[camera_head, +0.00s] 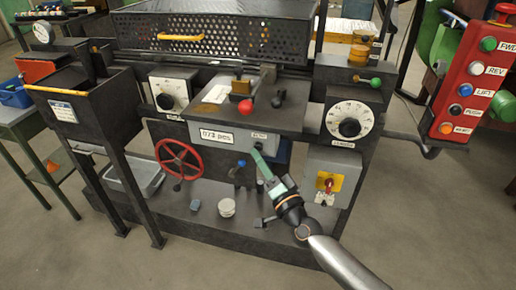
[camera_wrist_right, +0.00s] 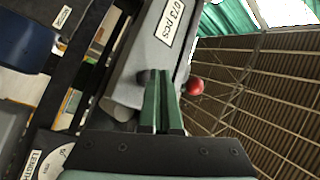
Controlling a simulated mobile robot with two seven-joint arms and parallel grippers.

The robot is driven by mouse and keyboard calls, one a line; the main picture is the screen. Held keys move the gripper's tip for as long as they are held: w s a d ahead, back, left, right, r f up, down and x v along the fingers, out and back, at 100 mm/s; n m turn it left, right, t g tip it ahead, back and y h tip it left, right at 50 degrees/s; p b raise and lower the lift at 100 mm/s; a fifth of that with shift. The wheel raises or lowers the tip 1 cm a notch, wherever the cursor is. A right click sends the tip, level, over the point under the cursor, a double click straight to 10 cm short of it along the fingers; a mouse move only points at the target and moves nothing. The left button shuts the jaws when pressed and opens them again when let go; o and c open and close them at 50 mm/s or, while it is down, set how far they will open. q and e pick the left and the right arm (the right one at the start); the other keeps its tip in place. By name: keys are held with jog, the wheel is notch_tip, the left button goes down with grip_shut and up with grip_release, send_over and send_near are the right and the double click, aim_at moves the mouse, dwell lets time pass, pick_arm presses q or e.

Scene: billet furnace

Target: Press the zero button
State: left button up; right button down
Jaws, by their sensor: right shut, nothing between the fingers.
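The grey counter box (camera_head: 225,139) hangs at the front of the machine's table and carries a plate reading "073 pcs" (camera_head: 217,136). A smaller label (camera_head: 259,136), too small to read, sits to the right on the same face. My right gripper (camera_head: 256,151) has its green fingers together and empty, with tips just below that small label. In the right wrist view the closed fingertips (camera_wrist_right: 160,74) overlap the box face (camera_wrist_right: 150,65). Contact cannot be told. No zero button is clearly visible; the fingers may hide it. My left gripper is not in view.
A red ball knob (camera_head: 248,103) stands above the box on the table. A red handwheel (camera_head: 179,160) is lower left, and a grey box with a red switch (camera_head: 328,183) lower right. A red panel with several buttons (camera_head: 475,75) is far right.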

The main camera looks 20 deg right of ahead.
jog(key=shift+w+d, duration=0.15)
jog(key=shift+w, duration=0.05)
jog(key=shift+w+d, duration=0.3)
jog(key=shift+w, duration=0.15)
dwell(0.8)
jog(key=shift+s+a, duration=0.55)
jog(key=shift+s, duration=0.25)
jog(key=s+a, duration=0.1)
jog(key=s+a+p, duration=0.1)
jog(key=s+p, duration=0.1)
jog(key=s, duration=0.1)
jog(key=shift+s+a, duration=0.1)
jog(key=shift+a, duration=0.3)
dwell(0.8)
